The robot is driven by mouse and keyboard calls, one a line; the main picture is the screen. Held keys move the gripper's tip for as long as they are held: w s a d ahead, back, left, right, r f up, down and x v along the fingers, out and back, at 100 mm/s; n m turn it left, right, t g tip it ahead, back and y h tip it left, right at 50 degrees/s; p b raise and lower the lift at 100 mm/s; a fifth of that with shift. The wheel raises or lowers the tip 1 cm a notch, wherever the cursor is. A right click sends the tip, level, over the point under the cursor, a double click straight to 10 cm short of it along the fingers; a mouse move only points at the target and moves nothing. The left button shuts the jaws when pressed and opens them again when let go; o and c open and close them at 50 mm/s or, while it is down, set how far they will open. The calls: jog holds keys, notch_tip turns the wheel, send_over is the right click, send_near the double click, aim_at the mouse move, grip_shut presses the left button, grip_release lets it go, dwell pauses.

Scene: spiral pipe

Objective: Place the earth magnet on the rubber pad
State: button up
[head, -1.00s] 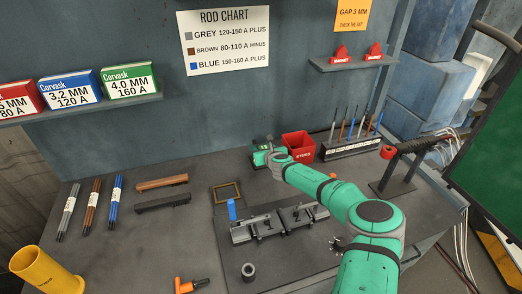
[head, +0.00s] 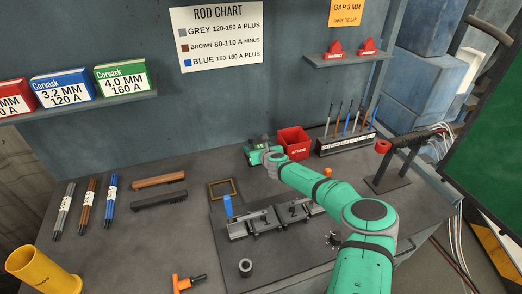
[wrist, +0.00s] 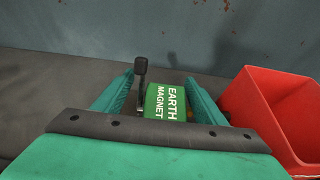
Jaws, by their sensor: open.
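The earth magnet (wrist: 166,102) is a green block with white lettering and a dark upright handle beside its left edge. In the wrist view it sits between the fingers of my gripper (wrist: 163,95), which is open around it. In the head view my gripper (head: 256,153) is at the back of the bench, left of the red bin, and largely hides the magnet. A dark square with a yellow border (head: 211,193) lies on the bench to the left; it may be the rubber pad, but I cannot tell.
The red bin (head: 293,143) stands close to the right of my gripper, shown also in the wrist view (wrist: 270,110). A metal clamp fixture (head: 270,221) lies in front. A rod rack (head: 345,142) stands further right. The back wall is near.

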jog(key=v, duration=1.1)
jog(key=shift+s+d+r, duration=0.1)
jog(key=shift+s+d, duration=0.1)
jog(key=shift+s, duration=0.05)
